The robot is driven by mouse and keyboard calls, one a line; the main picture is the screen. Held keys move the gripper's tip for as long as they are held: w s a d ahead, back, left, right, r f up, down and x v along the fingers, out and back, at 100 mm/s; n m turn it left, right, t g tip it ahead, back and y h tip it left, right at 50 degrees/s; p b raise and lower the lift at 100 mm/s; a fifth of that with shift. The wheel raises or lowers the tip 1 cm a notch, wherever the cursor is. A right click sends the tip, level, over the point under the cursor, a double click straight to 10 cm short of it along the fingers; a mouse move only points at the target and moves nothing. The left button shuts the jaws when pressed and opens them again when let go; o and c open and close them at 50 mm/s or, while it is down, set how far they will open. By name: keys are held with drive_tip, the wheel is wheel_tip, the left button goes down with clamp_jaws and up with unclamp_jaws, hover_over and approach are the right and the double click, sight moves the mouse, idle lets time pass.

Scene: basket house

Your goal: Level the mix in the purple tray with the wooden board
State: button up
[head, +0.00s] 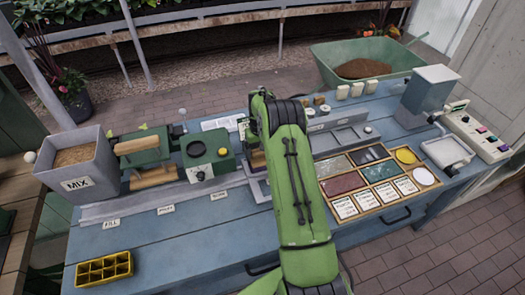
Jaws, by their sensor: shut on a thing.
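My green arm reaches across the middle of the bench in the head view, and its own links hide my gripper and whatever is in its jaws. A grey bin marked MIX (101,181) holds brown mix at the bench's left end.
A green machine (205,155) with wooden rollers stands between the MIX bin and my arm. A wooden divided tray (375,183) with colored fillings lies right of my arm. A yellow grid tray (104,269) sits front left. The blue bench's (170,250) front left is mostly clear.

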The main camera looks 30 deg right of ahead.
drive_tip(key=shift+w+a, duration=0.15)
drive_tip(key=shift+a, duration=0.4)
drive_tip(key=shift+a+r, duration=0.15)
drive_tip(key=shift+a, duration=0.2)
wheel_tip(320, 180, up, 2)
drive_tip(key=shift+w+d+p, duration=0.1)
drive_tip(key=shift+w+p, duration=0.05)
drive_tip(key=shift+p, duration=0.2)
drive_tip(key=shift+d+r+p, duration=0.15)
drive_tip(key=shift+r+p, duration=0.15)
drive_tip(key=shift+r, duration=0.1)
drive_tip(key=shift+r+p, duration=1.25)
drive_tip(key=shift+r, duration=1.3)
wheel_tip(320, 180, up, 6)
drive_tip(key=p, duration=0.4)
